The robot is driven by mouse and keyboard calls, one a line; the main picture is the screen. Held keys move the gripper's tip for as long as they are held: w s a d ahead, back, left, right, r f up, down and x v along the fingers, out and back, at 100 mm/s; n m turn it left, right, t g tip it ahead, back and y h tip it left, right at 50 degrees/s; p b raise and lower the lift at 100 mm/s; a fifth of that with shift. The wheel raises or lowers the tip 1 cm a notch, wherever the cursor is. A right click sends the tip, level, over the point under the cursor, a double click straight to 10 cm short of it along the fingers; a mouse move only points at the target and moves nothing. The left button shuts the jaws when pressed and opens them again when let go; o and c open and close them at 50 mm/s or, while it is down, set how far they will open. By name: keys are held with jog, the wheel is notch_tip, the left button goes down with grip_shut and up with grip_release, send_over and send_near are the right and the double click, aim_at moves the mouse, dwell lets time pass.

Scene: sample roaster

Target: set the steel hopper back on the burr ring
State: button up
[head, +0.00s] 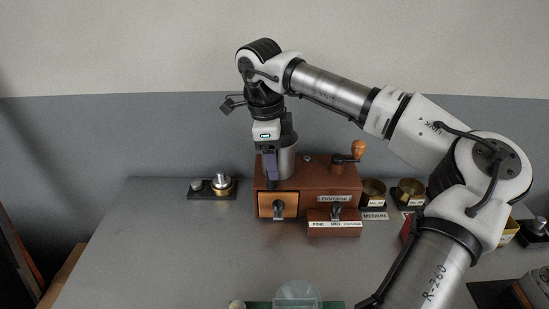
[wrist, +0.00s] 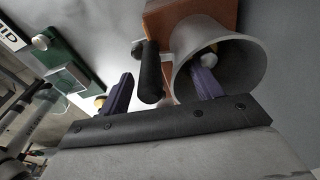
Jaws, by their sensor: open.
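The steel hopper (head: 287,157) is a grey open-topped cylinder standing upright at the top of the brown grinder (head: 317,178). In the wrist view I look into the hopper's wide mouth (wrist: 248,62). A pale nut-like part and a bit of brass show inside it. My gripper (head: 271,178) is open, pointing down at the hopper's left front. In the wrist view one purple finger of my gripper (wrist: 160,90) overlaps the hopper's mouth and the other is outside it, to the left. The burr ring is not clearly visible, and I cannot tell how the hopper sits on it.
A black handle-like part (wrist: 149,73) shows between my fingers. The grinder has a wooden drawer (head: 268,204) and a crank with a wooden knob (head: 358,148). Brass cups (head: 373,190) stand to the right. A small black stand (head: 200,190) is at left. The front-left table is clear.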

notch_tip(320, 180, up, 13)
jog(key=a+b, duration=0.1)
jog(key=shift+a, duration=0.35)
